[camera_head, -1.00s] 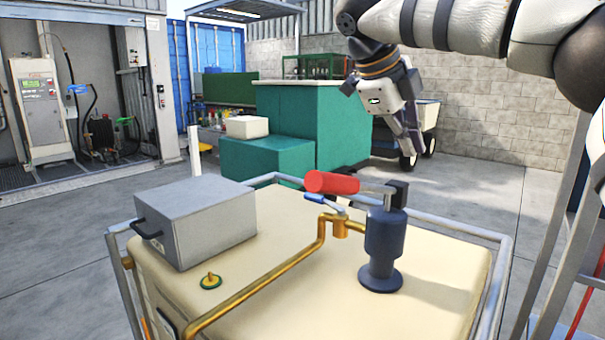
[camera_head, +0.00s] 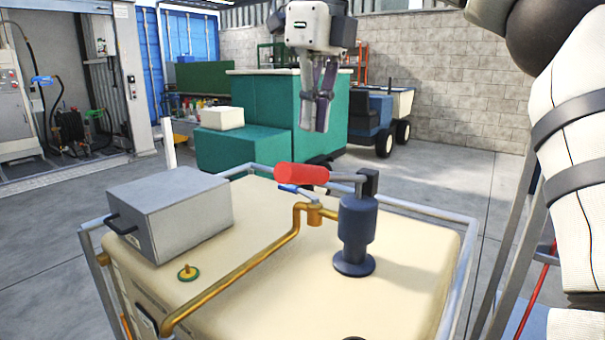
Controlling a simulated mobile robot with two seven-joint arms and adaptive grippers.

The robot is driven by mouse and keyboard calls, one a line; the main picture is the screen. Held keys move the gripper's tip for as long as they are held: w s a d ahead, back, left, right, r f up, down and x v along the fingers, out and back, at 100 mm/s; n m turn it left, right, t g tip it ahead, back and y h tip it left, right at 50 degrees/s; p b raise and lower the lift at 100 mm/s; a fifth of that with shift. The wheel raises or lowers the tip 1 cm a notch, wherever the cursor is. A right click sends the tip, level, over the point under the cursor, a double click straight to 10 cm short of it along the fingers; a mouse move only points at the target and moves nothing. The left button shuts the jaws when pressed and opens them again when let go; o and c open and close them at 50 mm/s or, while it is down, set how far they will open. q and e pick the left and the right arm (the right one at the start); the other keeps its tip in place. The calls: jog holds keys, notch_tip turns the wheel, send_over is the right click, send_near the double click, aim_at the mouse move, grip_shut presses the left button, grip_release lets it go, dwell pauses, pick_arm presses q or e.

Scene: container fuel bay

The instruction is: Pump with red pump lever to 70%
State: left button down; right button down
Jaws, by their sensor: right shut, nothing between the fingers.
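The red pump lever (camera_head: 302,176) lies roughly level, its red grip pointing left from the top of the dark blue hand pump (camera_head: 357,232). The pump stands upright on the cream tank (camera_head: 420,270). A brass pipe (camera_head: 243,272) with a small blue valve handle (camera_head: 297,192) runs to the pump. My right gripper (camera_head: 318,125) hangs fingers down, shut and empty, above and apart from the red lever in the picture. My left gripper is not in view. No percentage reading is legible.
A grey box (camera_head: 172,210) sits on the tank's left side. A metal rail (camera_head: 425,211) runs round the tank. A green block (camera_head: 250,150) and a blue cart (camera_head: 380,118) stand behind. Open floor lies left and right.

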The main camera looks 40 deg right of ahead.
jog(key=shift+w+a+f, duration=0.1)
jog(key=shift+w+f, duration=0.05)
jog(key=shift+f, duration=1.4)
jog(key=shift+w+f, duration=0.15)
jog(key=shift+f, duration=1.4)
jog(key=shift+f, duration=2.2)
jog(key=s+r, duration=0.1)
jog(key=s, duration=0.2)
send_near(309, 168)
jog(key=s, duration=0.2)
jog(key=s+r, duration=0.1)
jog(key=shift+d, duration=0.35)
